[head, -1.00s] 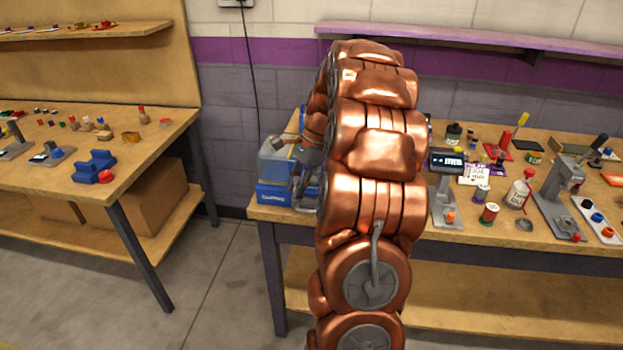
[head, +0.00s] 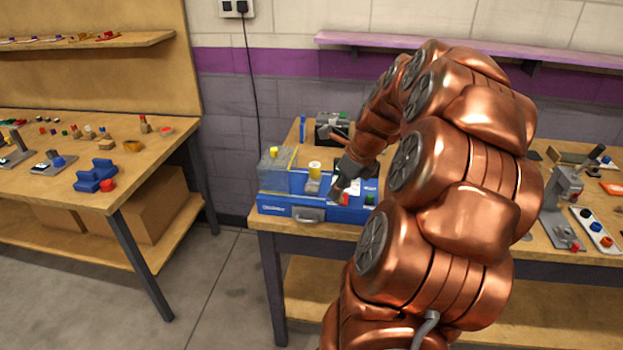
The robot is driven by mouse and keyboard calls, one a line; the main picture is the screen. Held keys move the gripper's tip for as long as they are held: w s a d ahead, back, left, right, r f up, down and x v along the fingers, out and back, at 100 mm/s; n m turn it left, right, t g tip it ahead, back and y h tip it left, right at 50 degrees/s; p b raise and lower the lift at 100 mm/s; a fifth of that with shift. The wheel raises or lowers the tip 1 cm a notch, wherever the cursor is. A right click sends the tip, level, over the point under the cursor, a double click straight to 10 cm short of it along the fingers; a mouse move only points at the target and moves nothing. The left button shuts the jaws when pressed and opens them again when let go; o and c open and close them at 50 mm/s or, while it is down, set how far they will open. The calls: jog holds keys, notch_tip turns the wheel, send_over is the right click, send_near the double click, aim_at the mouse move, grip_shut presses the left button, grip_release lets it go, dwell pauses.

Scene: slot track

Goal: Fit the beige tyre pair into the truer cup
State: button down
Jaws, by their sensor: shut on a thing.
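My gripper (head: 338,191) is at the blue case (head: 285,208) on the right-hand bench, low over the case's right part. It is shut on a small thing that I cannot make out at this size. I cannot pick out the beige tyre pair or the truer cup for certain. A small red thing (head: 346,199) is close beside the fingertips. My copper arm hides the middle of the bench.
A clear box (head: 275,170) stands at the case's left end. A dark device (head: 331,130) stands behind the case. A grey stand (head: 562,195) and a white tray (head: 598,232) with coloured knobs are at the right. The left bench holds a blue block (head: 95,177).

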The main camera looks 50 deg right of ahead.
jog(key=w+d+p, duration=0.1)
jog(key=w, duration=0.3)
jog(key=w+d+p, duration=0.1)
jog(key=w, duration=0.3)
jog(key=w+d+f+p, duration=0.1)
jog(key=w, duration=0.3)
jog(key=shift+w+d+f, duration=0.1)
jog(key=shift+w+d, duration=0.1)
jog(key=shift+d, duration=0.05)
jog(key=shift+f+p, duration=0.75)
jog(key=shift+f, duration=1)
jog(key=shift+f, duration=0.2)
jog(key=c, duration=1.3)
grip_release()
jog(key=shift+r, duration=0.1)
jog(key=b+v, duration=0.2)
jog(key=v, duration=1)
jog(key=shift+r+b, duration=0.1)
jog(key=shift+b, duration=0.25)
